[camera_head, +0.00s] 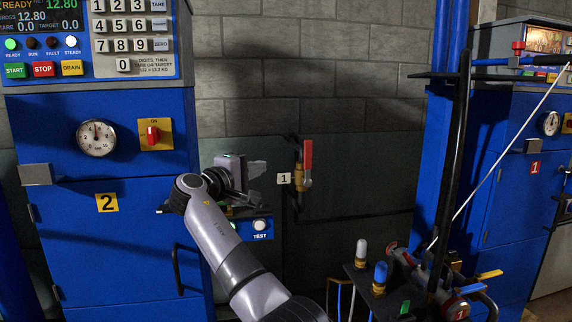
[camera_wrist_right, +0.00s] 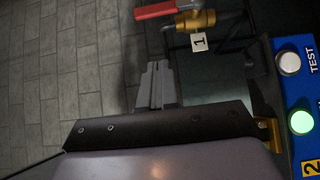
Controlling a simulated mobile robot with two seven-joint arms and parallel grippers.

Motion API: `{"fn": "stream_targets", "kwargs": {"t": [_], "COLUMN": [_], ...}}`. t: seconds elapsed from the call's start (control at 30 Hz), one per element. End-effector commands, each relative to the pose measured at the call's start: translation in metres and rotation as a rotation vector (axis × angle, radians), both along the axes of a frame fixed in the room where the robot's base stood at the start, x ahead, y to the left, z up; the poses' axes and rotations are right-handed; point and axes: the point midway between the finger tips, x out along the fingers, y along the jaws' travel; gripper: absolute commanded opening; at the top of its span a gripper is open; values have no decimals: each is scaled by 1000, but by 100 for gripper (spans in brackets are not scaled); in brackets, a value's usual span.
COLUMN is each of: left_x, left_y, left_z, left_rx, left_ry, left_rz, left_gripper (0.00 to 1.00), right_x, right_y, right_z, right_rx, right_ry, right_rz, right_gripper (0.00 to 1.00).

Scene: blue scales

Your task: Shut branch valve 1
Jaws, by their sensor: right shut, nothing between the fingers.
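Branch valve 1 hangs on a pipe on the dark panel between the blue cabinets. Its red lever (camera_head: 308,156) points up, roughly in line with the upright pipe. Its brass body (camera_head: 304,182) sits below, with a white tag (camera_head: 284,178) marked 1 to its left. In the right wrist view the lever (camera_wrist_right: 157,10) and brass body (camera_wrist_right: 196,20) show at the top edge. My right gripper (camera_head: 258,168) is shut and empty, left of the valve and apart from it. Its fingers (camera_wrist_right: 157,85) show together in the wrist view. My left gripper is not in view.
A blue box with a white TEST button (camera_head: 260,226) is below my right gripper. The left cabinet (camera_head: 60,150) carries a gauge (camera_head: 96,138) and a red knob (camera_head: 153,134). Hose fittings (camera_head: 380,275) and pipework stand at lower right. The space right of the lever looks clear.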

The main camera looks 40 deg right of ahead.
Motion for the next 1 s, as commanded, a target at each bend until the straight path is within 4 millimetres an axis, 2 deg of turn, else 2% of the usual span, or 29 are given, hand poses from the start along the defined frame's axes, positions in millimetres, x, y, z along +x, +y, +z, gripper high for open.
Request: {"fn": "stream_targets", "kwargs": {"t": [0.17, 0.47, 0.67, 1.0], "left_x": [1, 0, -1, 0], "left_y": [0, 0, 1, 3], "left_z": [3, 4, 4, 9], "left_rx": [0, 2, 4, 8], "left_ry": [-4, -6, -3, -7], "left_rz": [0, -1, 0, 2], "left_gripper": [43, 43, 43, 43], "right_x": [5, 20, 27, 10], "right_y": [-22, -75, -97, -126], "right_z": [2, 2, 1, 0], "right_rx": [-2, 0, 0, -1], "right_ry": [1, 0, 1, 0], "right_rz": [-5, -4, -2, 0], "right_gripper": [0, 0, 0, 0]}}
